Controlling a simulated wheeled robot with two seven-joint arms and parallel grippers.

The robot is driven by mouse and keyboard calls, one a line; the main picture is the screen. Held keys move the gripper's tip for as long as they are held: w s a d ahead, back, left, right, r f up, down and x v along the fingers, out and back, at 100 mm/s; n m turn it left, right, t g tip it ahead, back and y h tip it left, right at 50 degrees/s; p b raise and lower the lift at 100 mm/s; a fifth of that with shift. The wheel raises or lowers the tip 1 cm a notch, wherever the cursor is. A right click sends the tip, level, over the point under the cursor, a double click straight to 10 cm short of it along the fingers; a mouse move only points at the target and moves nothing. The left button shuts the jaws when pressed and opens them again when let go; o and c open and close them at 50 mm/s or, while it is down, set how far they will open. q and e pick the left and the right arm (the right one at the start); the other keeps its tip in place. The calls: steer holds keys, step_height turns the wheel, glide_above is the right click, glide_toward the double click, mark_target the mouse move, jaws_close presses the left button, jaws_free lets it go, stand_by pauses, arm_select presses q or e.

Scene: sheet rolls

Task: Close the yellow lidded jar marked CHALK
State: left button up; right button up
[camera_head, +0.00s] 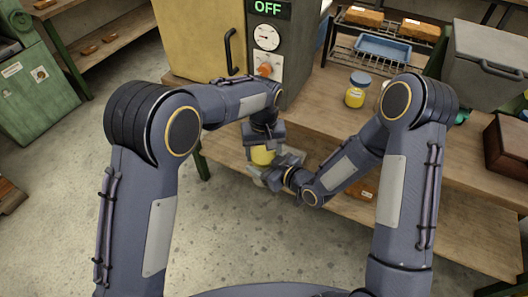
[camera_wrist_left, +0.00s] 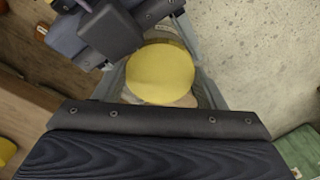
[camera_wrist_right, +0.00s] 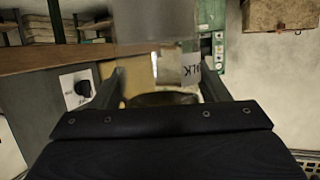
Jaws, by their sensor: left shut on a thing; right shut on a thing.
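A jar with a yellow lid (camera_head: 262,155) is held off the table's front edge, between my two grippers. My left gripper (camera_head: 264,146) comes from above and is shut on the yellow lid, whose round top fills the middle of the left wrist view (camera_wrist_left: 160,72). My right gripper (camera_head: 272,174) comes from the right and is shut on the jar body below.
Another yellow jar with a blue lid (camera_head: 357,90) stands on the wooden table (camera_head: 315,98). A machine reading OFF (camera_head: 268,50), a wire rack with a blue tray (camera_head: 380,48) and a grey bin (camera_head: 487,65) stand around it. Open floor lies at the left.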

arm_select(q)
steer(key=shift+s+d, duration=0.15)
steer(key=shift+s, duration=0.05)
arm_select(e)
steer(key=shift+a+r, duration=0.1)
arm_select(q)
steer(key=shift+w+r, duration=0.15)
steer(key=shift+r, duration=0.2)
stand_by(0.6)
steer(key=shift+f, duration=0.6)
steer(key=shift+a+f, duration=0.25)
steer(key=shift+f, duration=0.1)
arm_select(e)
steer(key=shift+r, duration=0.15)
stand_by(0.4)
arm_select(q)
steer(key=shift+r, duration=0.4)
arm_select(e)
steer(key=shift+w, duration=0.1)
arm_select(q)
steer(key=shift+d, duration=0.1)
steer(key=shift+d+r, duration=0.1)
steer(key=shift+d+r, duration=0.2)
steer(key=shift+r, duration=0.25)
arm_select(e)
steer(key=shift+f, duration=0.3)
